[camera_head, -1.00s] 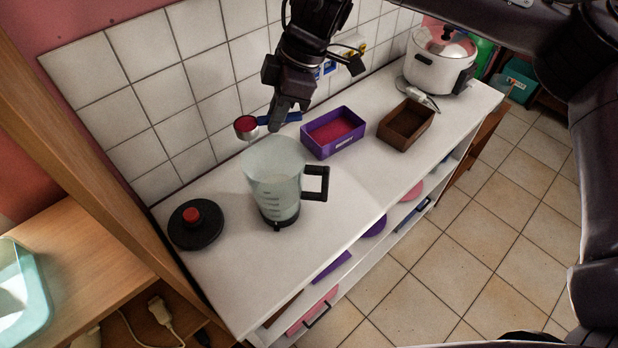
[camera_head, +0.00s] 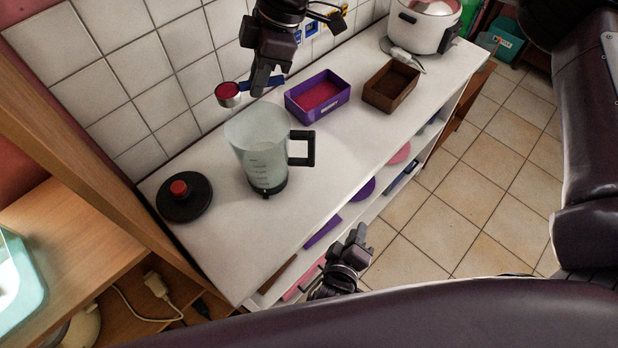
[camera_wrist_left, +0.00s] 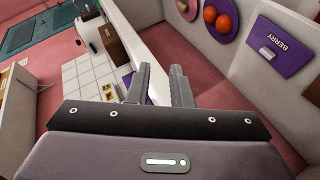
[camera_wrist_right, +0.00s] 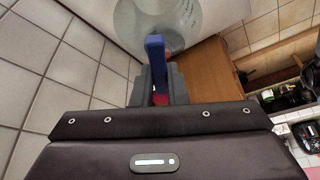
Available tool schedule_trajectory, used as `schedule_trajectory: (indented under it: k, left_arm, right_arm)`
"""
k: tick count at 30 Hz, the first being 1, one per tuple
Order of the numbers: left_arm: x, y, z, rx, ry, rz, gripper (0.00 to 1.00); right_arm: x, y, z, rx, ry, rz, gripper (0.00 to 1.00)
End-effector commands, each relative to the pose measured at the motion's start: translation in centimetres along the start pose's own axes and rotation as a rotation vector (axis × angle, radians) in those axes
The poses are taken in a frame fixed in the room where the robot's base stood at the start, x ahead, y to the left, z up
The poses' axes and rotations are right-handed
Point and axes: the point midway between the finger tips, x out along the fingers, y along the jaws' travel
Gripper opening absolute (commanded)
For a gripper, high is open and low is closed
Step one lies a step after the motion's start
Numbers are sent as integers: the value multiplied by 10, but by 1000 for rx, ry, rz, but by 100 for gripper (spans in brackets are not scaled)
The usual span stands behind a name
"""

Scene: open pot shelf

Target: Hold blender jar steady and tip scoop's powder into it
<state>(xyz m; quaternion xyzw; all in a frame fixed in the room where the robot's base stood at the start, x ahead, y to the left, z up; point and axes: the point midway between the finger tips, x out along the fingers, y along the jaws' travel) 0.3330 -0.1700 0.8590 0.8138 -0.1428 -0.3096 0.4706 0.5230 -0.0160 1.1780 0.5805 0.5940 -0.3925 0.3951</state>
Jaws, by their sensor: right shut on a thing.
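The blender jar (camera_head: 262,150), clear with a black handle on its right, stands upright on the white counter. It also shows in the right wrist view (camera_wrist_right: 190,18). My right gripper (camera_head: 262,88) is shut on the blue handle of the scoop (camera_head: 229,99). The scoop's metal cup holds red powder and looks level, above the counter behind the jar. In the right wrist view the blue handle (camera_wrist_right: 155,50) stands between the fingers and hides most of the cup. My left gripper (camera_head: 357,243) is in front of the counter, below its top and away from the jar. Its fingers (camera_wrist_left: 166,85) are apart and empty.
A black lid with a red knob (camera_head: 182,197) lies left of the jar. A purple box of red powder (camera_head: 325,110), a brown box (camera_head: 392,87) and a rice cooker (camera_head: 422,28) stand to the right. The counter's front part (camera_head: 330,175) is clear.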

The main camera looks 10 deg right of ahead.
Motion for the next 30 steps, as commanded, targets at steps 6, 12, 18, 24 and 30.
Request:
schedule_trajectory:
  k: [6,12,18,24,30]
  left_arm:
    - [-26,77,-92,-289,350,151,19]
    - [-58,101,-149,-450,572,225,19]
    - [-68,107,-171,-500,649,248,19]
    - [-48,109,-189,-499,652,251,19]
    - [-17,112,-213,-496,650,250,19]
  right_arm:
    - [0,0,0,0,0,0,0]
    - [0,0,0,0,0,0,0]
    - [0,0,0,0,0,0,0]
    - [0,0,0,0,0,0,0]
    - [0,0,0,0,0,0,0]
